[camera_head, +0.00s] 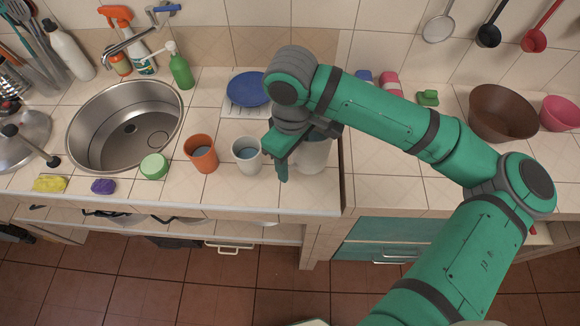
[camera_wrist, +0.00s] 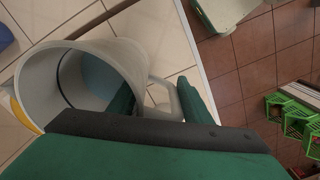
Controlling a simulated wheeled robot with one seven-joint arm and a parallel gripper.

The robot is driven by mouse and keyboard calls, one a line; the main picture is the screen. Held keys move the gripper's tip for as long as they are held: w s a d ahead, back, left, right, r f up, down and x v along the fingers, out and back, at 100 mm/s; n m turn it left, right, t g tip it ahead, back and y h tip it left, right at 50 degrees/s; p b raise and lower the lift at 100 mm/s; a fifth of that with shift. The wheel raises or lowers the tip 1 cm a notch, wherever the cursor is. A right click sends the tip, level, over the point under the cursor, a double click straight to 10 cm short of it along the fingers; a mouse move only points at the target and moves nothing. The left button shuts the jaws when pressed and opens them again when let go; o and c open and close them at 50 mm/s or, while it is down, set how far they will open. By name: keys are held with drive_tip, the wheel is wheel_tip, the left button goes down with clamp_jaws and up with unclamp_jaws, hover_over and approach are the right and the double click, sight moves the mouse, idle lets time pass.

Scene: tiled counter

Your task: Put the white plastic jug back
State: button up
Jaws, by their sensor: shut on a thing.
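The white plastic jug (camera_head: 313,155) stands on the tiled counter near its front edge, partly hidden behind my gripper in the head view. In the wrist view the jug (camera_wrist: 125,62) shows its open mouth, with its handle on the right side. My gripper (camera_head: 282,165) is at the jug's left side in the head view. In the wrist view my gripper (camera_wrist: 160,98) has its two green fingers on either side of the handle and is shut on it. I cannot tell whether the jug's base touches the counter.
A white cup (camera_head: 247,155) and an orange cup (camera_head: 201,153) stand just left of the jug. A blue plate (camera_head: 248,88) lies behind them. The sink (camera_head: 125,128) is farther left. A brown bowl (camera_head: 503,112) and a pink bowl (camera_head: 560,113) stand at the right.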

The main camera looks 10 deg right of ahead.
sight(291, 169)
wheel_tip(291, 169, down, 2)
drive_tip(key=shift+d+f, duration=0.1)
drive_tip(key=shift+f, duration=0.35)
drive_tip(key=shift+f, duration=0.15)
drive_tip(key=o, duration=1.5)
drive_tip(key=shift+w+f, duration=0.1)
wheel_tip(291, 169, up, 12)
drive_tip(key=shift+r, duration=0.25)
drive_tip(key=shift+w, duration=0.15)
